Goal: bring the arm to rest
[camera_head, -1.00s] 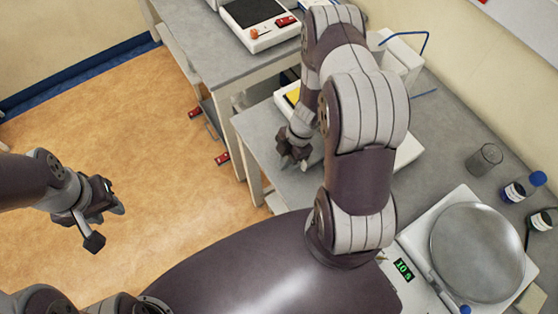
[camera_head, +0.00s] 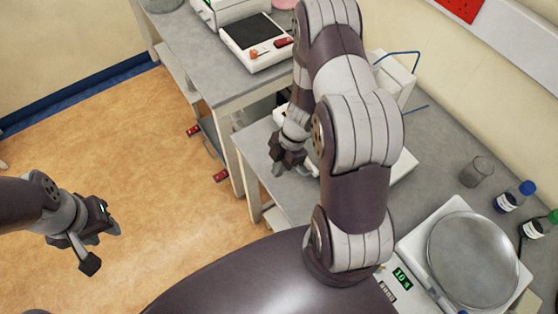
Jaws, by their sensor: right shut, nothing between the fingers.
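My right arm rises from the bottom middle and bends over the grey bench. Its right gripper (camera_head: 282,167) points down near the bench's left edge. It is shut with nothing in it. The arm hides part of the white device beneath it. My left gripper (camera_head: 98,236) hangs over the open floor at the left, apart from any furniture. Its fingers are small and turned in this view, so I cannot tell whether they are open or shut.
A balance (camera_head: 472,262) with a round steel pan stands at the lower right. A glass beaker (camera_head: 476,172), a blue-capped bottle (camera_head: 514,196) and a green-capped bottle (camera_head: 540,224) stand near it. A white device with a dark top (camera_head: 254,36) sits on the far bench.

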